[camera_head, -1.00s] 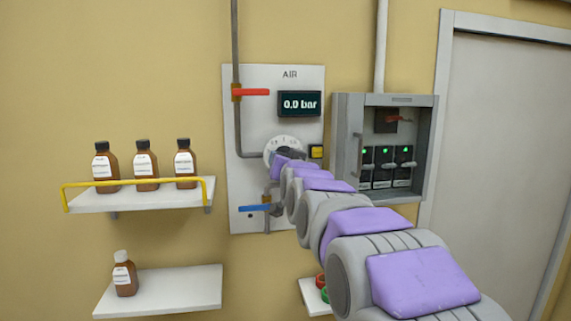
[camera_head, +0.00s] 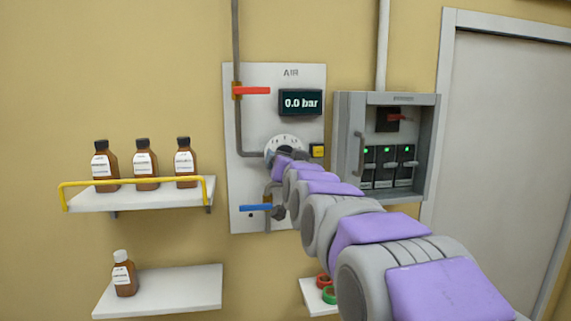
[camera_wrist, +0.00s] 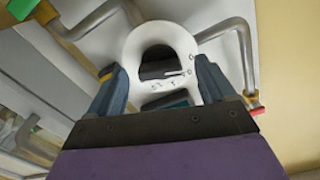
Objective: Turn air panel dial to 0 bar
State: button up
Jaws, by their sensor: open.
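The air panel (camera_head: 252,110) is a light board on the wall. Its display (camera_head: 300,103) reads 0.0 bar. The round white dial (camera_head: 285,141) sits below the display, and my arm hides its lower part. In the wrist view the dial (camera_wrist: 160,35) shows as a white ring around a dark centre. My gripper (camera_wrist: 160,72) is open, with one finger on each side of the dial's centre. I cannot tell whether the fingers touch it. In the head view my gripper (camera_head: 284,160) is small and mostly hidden by my arm.
A red lever (camera_head: 252,91) is above the dial and a blue lever (camera_head: 255,207) below. A yellow button (camera_head: 317,151) sits close right of the dial. A grey switch cabinet (camera_head: 431,145) is further right. Shelves with brown bottles (camera_head: 145,164) are at left.

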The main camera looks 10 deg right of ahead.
jog(key=s+b, duration=0.1)
jog(key=s, duration=1.4)
jog(key=shift+s+f, duration=0.15)
jog(key=s+a+f+n+g+b, duration=0.1)
jog(key=s+f+g+b, duration=0.4)
jog(key=f, duration=1.1)
jog(key=s+f+n+g+b, duration=0.15)
jog(key=s+f+g, duration=0.45)
jog(key=f, duration=1.1)
jog(key=s+f+g+b, duration=0.3)
jog(key=s+f, duration=0.5)
jog(key=s, duration=0.4)
jog(key=s+d+f+n+g+b, duration=0.1)
jog(key=s+f+g+b, duration=0.2)
jog(key=s+f, duration=0.6)
jog(key=s+g, duration=0.2)
jog(key=s, duration=0.1)
jog(key=shift+s+f+g, duration=0.25)
jog(key=shift+f+g, duration=0.05)
jog(key=shift+g, duration=0.1)
